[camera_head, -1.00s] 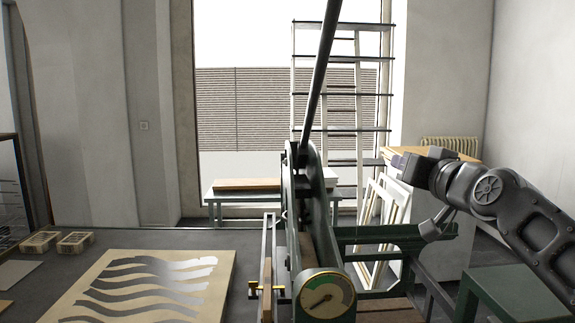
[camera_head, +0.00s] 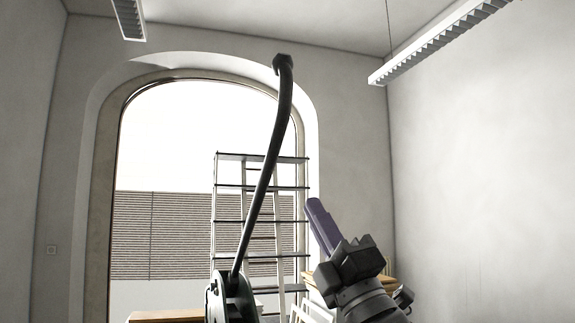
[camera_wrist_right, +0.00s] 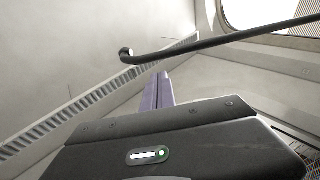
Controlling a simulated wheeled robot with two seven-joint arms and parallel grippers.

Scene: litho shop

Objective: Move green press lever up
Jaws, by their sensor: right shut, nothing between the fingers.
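The press lever (camera_head: 262,180) is a long, dark, curved bar. It rises from the green press (camera_head: 232,300) at the bottom of the head view and ends in a knob near the ceiling. My right gripper (camera_head: 316,212), with purple fingers, points up and stands to the right of the lever, apart from it. It is shut and empty. In the right wrist view the lever (camera_wrist_right: 215,42) crosses above the purple fingers (camera_wrist_right: 157,88), with a visible gap in the picture. My left gripper is not in view.
A shelf rack (camera_head: 228,205) stands by the arched window behind the lever. Ceiling lights (camera_head: 440,42) hang at the upper right and upper left. The space between the lever and the right wall (camera_head: 480,180) looks free above my gripper.

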